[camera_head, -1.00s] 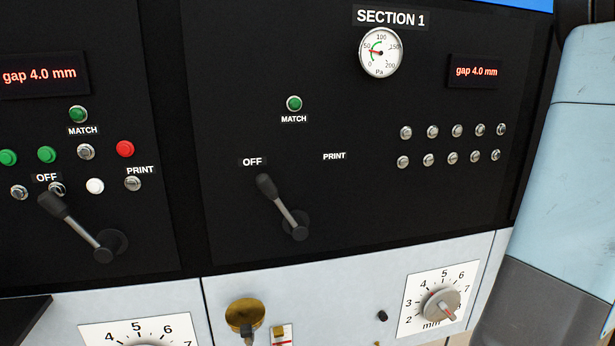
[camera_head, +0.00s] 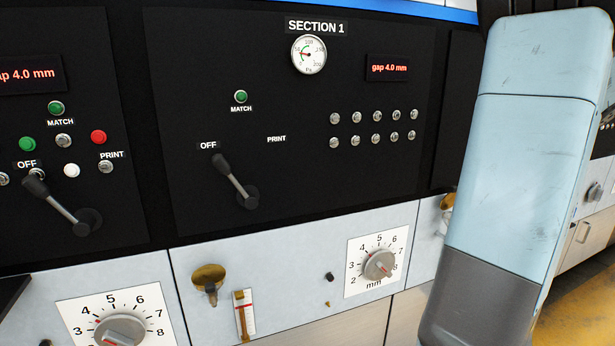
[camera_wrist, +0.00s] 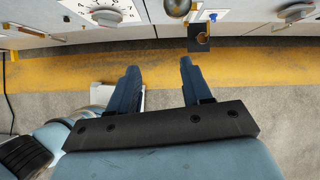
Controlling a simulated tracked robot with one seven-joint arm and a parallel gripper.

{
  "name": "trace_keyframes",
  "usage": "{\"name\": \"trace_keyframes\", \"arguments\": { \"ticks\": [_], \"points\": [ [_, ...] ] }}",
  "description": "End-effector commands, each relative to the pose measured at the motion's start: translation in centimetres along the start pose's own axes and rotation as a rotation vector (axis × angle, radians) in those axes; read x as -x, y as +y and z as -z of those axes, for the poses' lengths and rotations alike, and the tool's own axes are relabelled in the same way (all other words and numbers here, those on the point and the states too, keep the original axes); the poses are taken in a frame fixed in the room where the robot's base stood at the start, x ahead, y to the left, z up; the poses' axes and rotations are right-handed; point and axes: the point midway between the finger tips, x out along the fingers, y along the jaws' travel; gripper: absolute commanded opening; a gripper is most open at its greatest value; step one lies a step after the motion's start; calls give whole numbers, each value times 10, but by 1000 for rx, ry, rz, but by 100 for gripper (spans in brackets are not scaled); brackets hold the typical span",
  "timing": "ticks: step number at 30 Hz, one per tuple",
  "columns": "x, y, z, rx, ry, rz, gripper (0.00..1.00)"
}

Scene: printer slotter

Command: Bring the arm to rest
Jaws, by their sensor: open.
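My gripper (camera_wrist: 160,84) shows in the wrist view with its two dark blue fingers apart and nothing between them. It points over the floor, short of the machine front at the top of that view. The head view does not show the gripper. A light blue and grey link of my arm (camera_head: 520,160) stands upright at the right of the head view, in front of the machine.
The SECTION 1 panel (camera_head: 290,90) has an OFF/PRINT lever (camera_head: 232,178) tilted toward OFF. Below are a gap dial (camera_head: 380,264), a brass knob (camera_head: 209,278) and a small gauge tube (camera_head: 244,315). Yellow-marked floor (camera_wrist: 80,72) lies before the machine.

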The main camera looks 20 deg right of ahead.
Motion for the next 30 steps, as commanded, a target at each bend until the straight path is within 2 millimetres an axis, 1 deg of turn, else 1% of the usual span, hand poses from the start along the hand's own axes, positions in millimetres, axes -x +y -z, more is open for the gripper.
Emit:
{"name": "trace_keyframes", "arguments": {
  "ticks": [8, 11, 13, 14, 15, 17, 18, 20, 21, 25, 30],
  "points": [
    [-6, 51, -31, 260, 5, -37, 49],
    [-9, 76, -43, 391, 7, -55, 49],
    [-11, 98, -53, 504, 8, -68, 49],
    [-12, 110, -58, 564, 8, -75, 49],
    [-13, 127, -64, 649, 8, -84, 49],
    [-14, 154, -72, 790, 9, -100, 49],
    [-15, 172, -76, 886, 9, -108, 49],
    [-16, 199, -81, 1030, 9, -119, 49],
    [-16, 217, -83, 1127, 10, -127, 49],
    [-16, 272, -86, 1444, 10, -144, 49],
    [-14, 339, -77, 1864, 16, -153, 49]
  ]
}}
